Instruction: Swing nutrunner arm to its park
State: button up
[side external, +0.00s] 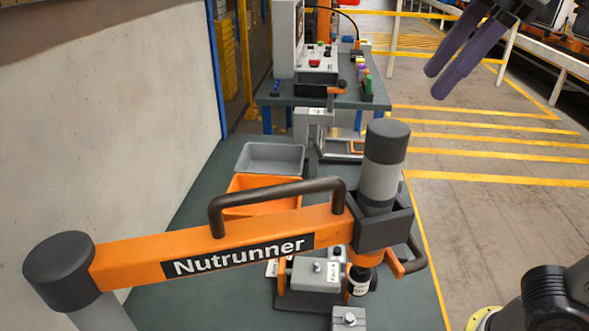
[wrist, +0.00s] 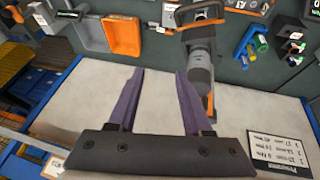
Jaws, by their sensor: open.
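The orange nutrunner arm (side external: 130,262), labelled "Nutrunner", reaches from a dark-capped post (side external: 62,270) at the left across the bench. A dark handle bar (side external: 275,195) stands on top of it. Its grey and black tool (side external: 382,175) hangs upright at the right end, over a grey fixture (side external: 315,273). My gripper (side external: 436,83) is open and empty, high at the upper right, well apart from the arm. In the wrist view, my open purple fingers (wrist: 159,74) have nothing between them. A grey and black tool (wrist: 201,65) shows beyond the right finger. I cannot make out a park.
A grey bin (side external: 270,158) and an orange bin (side external: 240,183) sit behind the arm on the dark bench (side external: 200,195). A wall (side external: 100,110) stands at the left. A second bench (side external: 350,98) with a control box is farther back. The yellow-striped floor (side external: 480,150) at right is clear.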

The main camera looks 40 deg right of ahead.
jog(key=a+r+n, duration=0.1)
jog(key=a, duration=0.1)
jog(key=a+r+n, duration=0.1)
jog(key=a, duration=0.2)
jog(key=w+a+r+n+y, duration=0.1)
jog(key=a+r, duration=0.1)
jog(key=shift+a, duration=0.35)
jog(key=a+n+g, duration=0.1)
jog(key=a+n, duration=0.1)
jog(key=a, duration=0.5)
send_near(285, 186)
jog(key=shift+y, duration=0.3)
jog(key=x, duration=0.8)
jog(key=shift+d+f, duration=0.1)
jog(key=shift+d, duration=0.15)
grip_shut()
